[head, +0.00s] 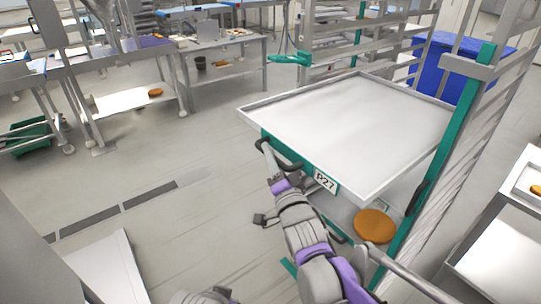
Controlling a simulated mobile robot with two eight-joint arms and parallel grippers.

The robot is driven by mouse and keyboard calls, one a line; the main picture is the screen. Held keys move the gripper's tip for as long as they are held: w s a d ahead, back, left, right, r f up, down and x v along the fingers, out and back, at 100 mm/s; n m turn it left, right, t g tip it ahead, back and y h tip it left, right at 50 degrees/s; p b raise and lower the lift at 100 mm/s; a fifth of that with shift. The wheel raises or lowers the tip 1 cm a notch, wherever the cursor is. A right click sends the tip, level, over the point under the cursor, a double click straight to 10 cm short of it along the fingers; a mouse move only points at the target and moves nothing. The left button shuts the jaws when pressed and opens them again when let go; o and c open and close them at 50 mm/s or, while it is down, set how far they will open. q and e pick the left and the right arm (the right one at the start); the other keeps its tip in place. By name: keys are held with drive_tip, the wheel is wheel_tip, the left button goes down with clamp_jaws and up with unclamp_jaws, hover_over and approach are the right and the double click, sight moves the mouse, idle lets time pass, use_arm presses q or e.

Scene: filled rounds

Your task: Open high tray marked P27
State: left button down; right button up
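A wide, pale tray (345,120) with a low raised rim lies level in the middle of the head view, beside a teal post. A white label reading P27 (326,182) is on the teal front below its near edge. A dark curved bar, perhaps a handle, is at the left end of this front. My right gripper (272,160) is at this bar, below the tray's near-left edge. Its fingers blend with the dark bar, so I cannot tell whether they are closed on it. My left gripper is not visible.
A grey rack with teal posts (440,160) stands on the right. A round orange item (375,226) lies on a lower level under the tray. A blue bin (445,70) is behind. Benches stand at the back left. The floor left of the tray is open.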

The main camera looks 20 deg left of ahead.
drive_tip(key=shift+o, duration=1.2)
drive_tip(key=shift+s, duration=0.1)
drive_tip(key=b+v, duration=0.1)
drive_tip(key=v, duration=0.9)
drive_tip(key=shift+s+d, duration=0.25)
drive_tip(key=shift+d+f, duration=0.1)
drive_tip(key=shift+f, duration=0.05)
drive_tip(key=s+d+f+n+g+h, duration=0.3)
drive_tip(key=d+f+h, duration=0.5)
drive_tip(key=d+f, duration=0.7)
drive_tip(key=s+d+f+n+g+h, duration=0.1)
drive_tip(key=s+d+f+g, duration=0.3)
drive_tip(key=s, duration=0.3)
drive_tip(key=s+d+f+n+g+h, duration=0.1)
drive_tip(key=s+d+f+g+h, duration=0.1)
drive_tip(key=s+d+f+g, duration=0.2)
drive_tip(key=s+d+f, duration=0.1)
drive_tip(key=s+d, duration=0.2)
drive_tip(key=s, duration=0.1)
drive_tip(key=shift+d+g, duration=0.35)
drive_tip(key=shift+g, duration=0.05)
